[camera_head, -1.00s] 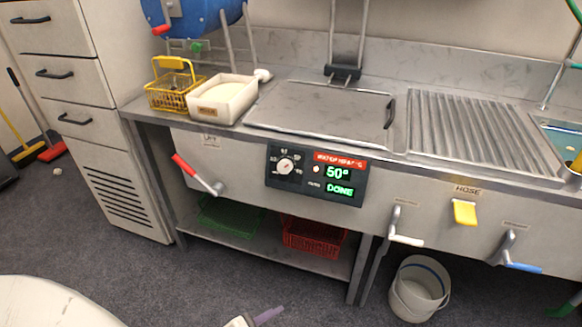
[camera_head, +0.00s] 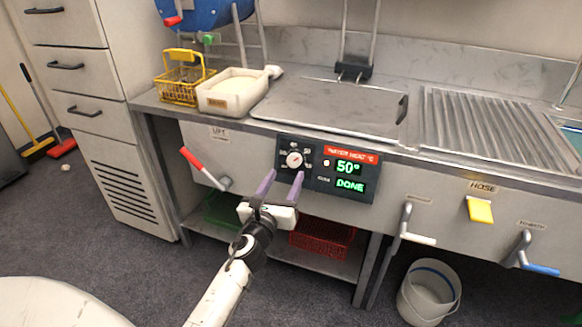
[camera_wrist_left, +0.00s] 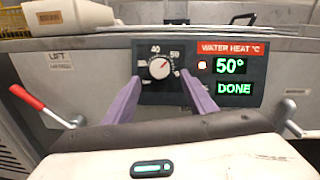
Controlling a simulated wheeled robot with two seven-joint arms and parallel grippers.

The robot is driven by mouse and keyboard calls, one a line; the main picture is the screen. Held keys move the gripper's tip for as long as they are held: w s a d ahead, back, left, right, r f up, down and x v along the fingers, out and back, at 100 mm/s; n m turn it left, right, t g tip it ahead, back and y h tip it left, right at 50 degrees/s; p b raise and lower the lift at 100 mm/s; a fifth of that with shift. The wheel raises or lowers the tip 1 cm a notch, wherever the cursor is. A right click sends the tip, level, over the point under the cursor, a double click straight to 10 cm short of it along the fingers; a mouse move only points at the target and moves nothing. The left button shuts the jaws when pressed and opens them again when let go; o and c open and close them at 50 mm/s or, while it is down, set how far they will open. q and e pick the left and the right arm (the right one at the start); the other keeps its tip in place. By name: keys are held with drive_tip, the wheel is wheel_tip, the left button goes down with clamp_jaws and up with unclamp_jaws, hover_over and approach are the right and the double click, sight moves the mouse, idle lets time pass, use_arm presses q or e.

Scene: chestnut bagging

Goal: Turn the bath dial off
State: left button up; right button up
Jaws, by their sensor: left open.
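The bath dial is a round white knob (camera_head: 294,159) on a black control panel (camera_head: 325,190) on the front of the steel counter. The panel reads WATER HEAT °C, 50° and DONE in green. In the left wrist view the dial (camera_wrist_left: 159,68) shows between my finger tips, with its red mark pointing to the upper right. My left gripper (camera_head: 281,186) is open, its two purple fingers pointing at the panel just below the dial. It looks apart from the dial. My right gripper is not in view.
A red-handled lever (camera_head: 205,168) labelled LIFT is left of the panel. A white-handled lever (camera_head: 407,225), a yellow hose handle (camera_head: 480,209) and a blue-handled lever (camera_head: 527,255) are to the right. A lidded bath (camera_head: 330,107) is above.

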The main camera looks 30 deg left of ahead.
sight(293, 162)
use_arm(q)
drive_tip(key=x, duration=0.4)
drive_tip(key=shift+w+a+f+b, duration=0.1)
drive_tip(key=shift+w+b, duration=0.2)
drive_tip(key=shift+w, duration=0.05)
drive_tip(key=shift+x, duration=0.8)
drive_tip(key=shift+c, duration=0.5)
drive_tip(key=c, duration=0.9)
drive_tip(key=shift+c, duration=0.2)
